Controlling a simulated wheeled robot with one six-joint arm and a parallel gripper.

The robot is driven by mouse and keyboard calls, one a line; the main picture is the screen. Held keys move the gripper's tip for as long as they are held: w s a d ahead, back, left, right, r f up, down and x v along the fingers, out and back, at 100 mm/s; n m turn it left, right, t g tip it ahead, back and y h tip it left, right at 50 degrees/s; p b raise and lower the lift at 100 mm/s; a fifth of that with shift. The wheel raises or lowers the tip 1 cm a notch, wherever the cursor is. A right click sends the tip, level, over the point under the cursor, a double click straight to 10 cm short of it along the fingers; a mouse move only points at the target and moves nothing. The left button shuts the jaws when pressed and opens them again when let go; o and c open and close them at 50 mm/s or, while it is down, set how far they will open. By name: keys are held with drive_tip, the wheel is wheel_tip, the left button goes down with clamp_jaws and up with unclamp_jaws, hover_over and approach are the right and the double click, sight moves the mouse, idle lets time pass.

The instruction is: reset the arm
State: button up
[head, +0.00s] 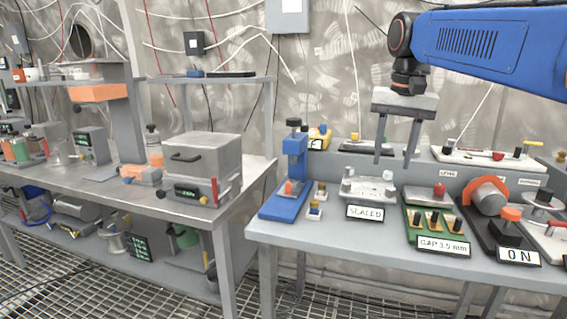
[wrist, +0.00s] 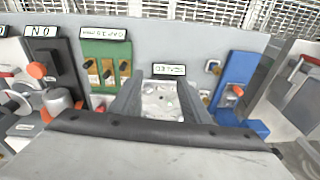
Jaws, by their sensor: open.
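My gripper (head: 397,150) hangs from my blue arm at the upper right of the head view, pointing down. Its two fingers are apart with nothing between them. It is above the back part of the right-hand bench (head: 290,232). In the wrist view my gripper (wrist: 160,88) shows its fingers on either side of a clear and grey plate device (wrist: 160,102), which lies below it on the bench. A label reading SEALED (head: 366,213) stands in front of that device.
A blue press (head: 294,165) stands left of the device. A raised shelf runs behind. A grey box (head: 201,160) sits on the left bench.

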drive_tip(key=s+d+f+n+t, duration=0.1)
drive_tip(key=s+d+f+n, duration=0.1)
drive_tip(key=s+f, duration=1)
drive_tip(key=s+d+f+n+t, duration=0.1)
drive_tip(key=s+f+n+t, duration=0.1)
drive_tip(key=s+f, duration=1)
wheel_tip(320, 180, down, 3)
drive_tip(key=shift+d+f, duration=0.15)
drive_tip(key=shift+d, duration=0.25)
idle(1.1)
